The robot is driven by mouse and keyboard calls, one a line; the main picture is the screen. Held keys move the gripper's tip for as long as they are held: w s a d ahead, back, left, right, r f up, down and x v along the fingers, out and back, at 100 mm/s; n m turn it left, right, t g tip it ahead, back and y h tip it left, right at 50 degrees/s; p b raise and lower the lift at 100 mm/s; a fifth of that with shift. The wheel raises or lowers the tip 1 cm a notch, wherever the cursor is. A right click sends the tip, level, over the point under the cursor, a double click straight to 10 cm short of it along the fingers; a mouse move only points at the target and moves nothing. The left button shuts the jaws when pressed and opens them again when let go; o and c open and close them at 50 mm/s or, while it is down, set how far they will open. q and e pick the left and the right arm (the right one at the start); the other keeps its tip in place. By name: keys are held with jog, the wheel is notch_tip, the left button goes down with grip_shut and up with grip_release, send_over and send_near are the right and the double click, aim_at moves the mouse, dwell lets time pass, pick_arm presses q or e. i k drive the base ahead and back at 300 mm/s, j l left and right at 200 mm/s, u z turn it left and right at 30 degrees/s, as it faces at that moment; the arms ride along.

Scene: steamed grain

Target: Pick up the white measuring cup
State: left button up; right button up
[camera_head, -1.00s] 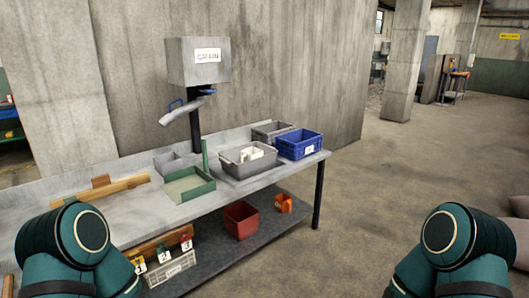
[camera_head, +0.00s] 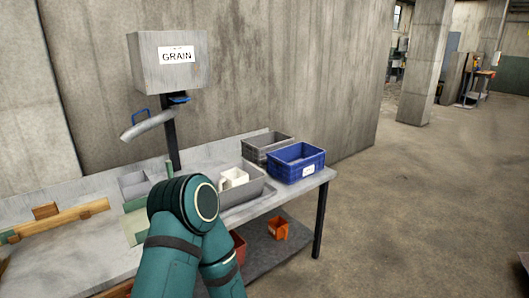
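The white measuring cup (camera_head: 234,178) appears as a white, open-topped vessel in the grey tub (camera_head: 257,188) on the workbench. One of my teal arms rises in front of the bench, just left of the tub, and covers part of the tub's left side. Neither gripper is in view, so I cannot see what they hold.
A blue crate (camera_head: 297,163) stands right of the tub, with a grey bin (camera_head: 266,146) behind. The GRAIN hopper (camera_head: 168,62) and its chute (camera_head: 147,124) rise above the bench (camera_head: 60,185). An orange bin (camera_head: 278,228) sits on the lower shelf. The floor (camera_head: 420,215) at right is clear.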

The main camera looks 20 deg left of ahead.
aim_at(235, 176)
jog(key=i+u, duration=0.2)
jog(key=i, duration=0.25)
jog(key=i+l+u, duration=0.15)
jog(key=i, duration=0.25)
jog(key=i+l+u, duration=0.2)
jog(key=i, duration=0.2)
jog(key=i+l+u, duration=0.2)
jog(key=u, duration=0.3)
jog(key=i+l+u, duration=0.3)
jog(key=u, duration=0.2)
jog(key=i+l+u, duration=0.25)
jog(key=l+u, duration=0.25)
jog(key=i+l+u, duration=0.1)
jog(key=l+u, duration=0.25)
jog(key=u, duration=0.15)
